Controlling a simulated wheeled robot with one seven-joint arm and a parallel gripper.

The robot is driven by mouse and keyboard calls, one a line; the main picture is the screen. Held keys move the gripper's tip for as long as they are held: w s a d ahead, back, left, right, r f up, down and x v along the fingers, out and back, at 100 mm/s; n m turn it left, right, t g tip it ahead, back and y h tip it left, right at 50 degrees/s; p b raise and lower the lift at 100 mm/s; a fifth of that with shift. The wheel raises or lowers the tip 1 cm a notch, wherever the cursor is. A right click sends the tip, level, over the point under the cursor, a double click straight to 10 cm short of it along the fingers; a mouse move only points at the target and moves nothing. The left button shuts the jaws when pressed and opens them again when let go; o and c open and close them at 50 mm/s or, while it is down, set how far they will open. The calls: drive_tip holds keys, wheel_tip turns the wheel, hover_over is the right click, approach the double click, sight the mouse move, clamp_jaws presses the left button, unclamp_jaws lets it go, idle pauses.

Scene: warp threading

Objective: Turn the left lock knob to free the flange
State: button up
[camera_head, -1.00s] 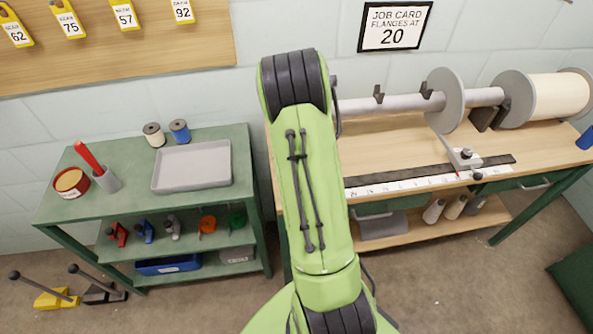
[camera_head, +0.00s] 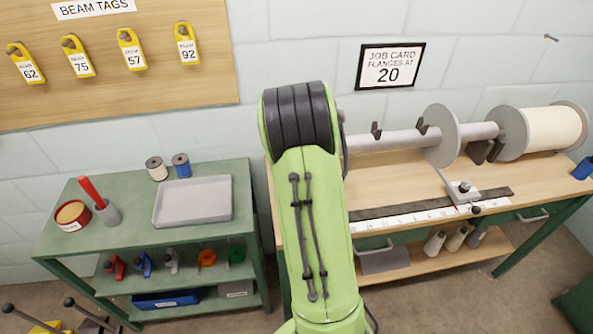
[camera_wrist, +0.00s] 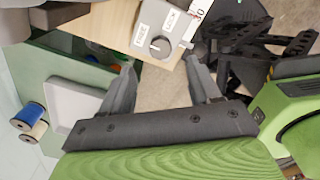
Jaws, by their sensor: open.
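In the wrist view, a dark round knob (camera_wrist: 159,47) sits on a grey block with two white labels, FREE (camera_wrist: 140,34) and LOCK (camera_wrist: 171,20). My gripper (camera_wrist: 160,64) is open, its two grey fingers apart on either side of the knob's line, with nothing between them. The gap between fingertips and knob is hard to judge. In the head view, the grey flange disc (camera_head: 441,137) stands on the bar (camera_head: 388,141) over the bench. My green arm hides my gripper and the knob there.
The wooden bench (camera_head: 400,180) carries a ruler (camera_head: 420,217) and a cream roll (camera_head: 553,128). A green shelf unit stands left with a grey tray (camera_head: 192,201), two spools and a red-handled tool. A job card (camera_head: 389,66) reads flanges at 20.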

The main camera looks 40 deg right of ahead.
wheel_tip(320, 180, up, 9)
drive_tip(key=p, duration=0.1)
idle(0.5)
